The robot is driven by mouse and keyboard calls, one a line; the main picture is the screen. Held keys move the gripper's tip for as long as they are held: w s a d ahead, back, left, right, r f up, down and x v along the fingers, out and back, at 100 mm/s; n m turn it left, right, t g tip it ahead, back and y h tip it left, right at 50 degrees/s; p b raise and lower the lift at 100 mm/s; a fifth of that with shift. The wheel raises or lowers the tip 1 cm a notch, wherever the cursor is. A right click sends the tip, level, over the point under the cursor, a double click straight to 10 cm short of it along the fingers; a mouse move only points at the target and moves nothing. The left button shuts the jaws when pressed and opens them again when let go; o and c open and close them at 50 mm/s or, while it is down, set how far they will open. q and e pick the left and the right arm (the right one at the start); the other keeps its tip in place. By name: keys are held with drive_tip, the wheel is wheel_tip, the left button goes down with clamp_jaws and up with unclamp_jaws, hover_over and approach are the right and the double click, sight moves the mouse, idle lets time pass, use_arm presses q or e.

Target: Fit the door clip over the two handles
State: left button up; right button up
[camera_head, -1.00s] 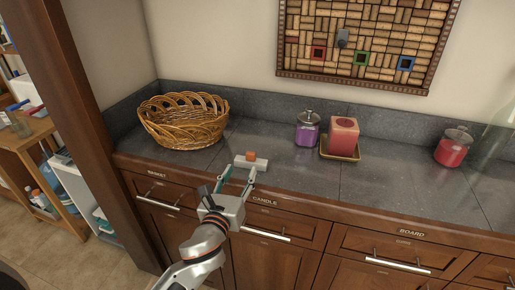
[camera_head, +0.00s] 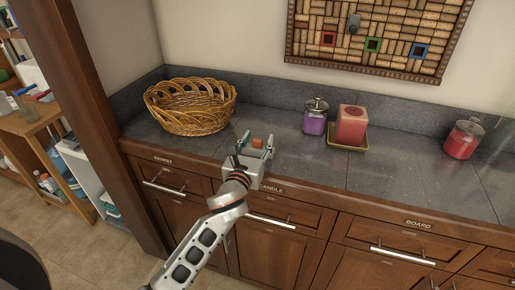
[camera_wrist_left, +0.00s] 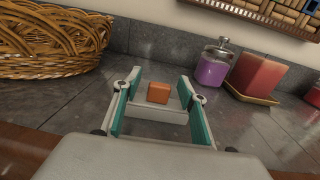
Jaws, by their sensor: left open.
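The door clip is a pale grey-white bar (camera_wrist_left: 162,114) with an orange block (camera_wrist_left: 158,93) on it. It lies on the dark stone counter near the front edge. In the head view the orange block (camera_head: 257,143) shows, but my gripper largely hides the bar. My left gripper (camera_head: 257,140) is open, with its teal-padded fingers on either side of the clip; they also show in the left wrist view (camera_wrist_left: 160,82). Contact cannot be told. An upright door handle (camera_head: 227,241) shows on the cabinet below, partly behind my arm. My right gripper is not in view.
A wicker basket (camera_head: 190,107) stands left of the clip. A purple jar (camera_head: 315,117), a red candle (camera_head: 350,125) on a tray (camera_head: 347,147) and a red jar (camera_head: 463,139) stand to the right. Drawers with bar handles (camera_head: 271,221) line the front. Counter between clip and candle is clear.

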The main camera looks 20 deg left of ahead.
use_arm(q)
drive_tip(key=c, duration=1.1)
drive_tip(key=shift+r, duration=0.1)
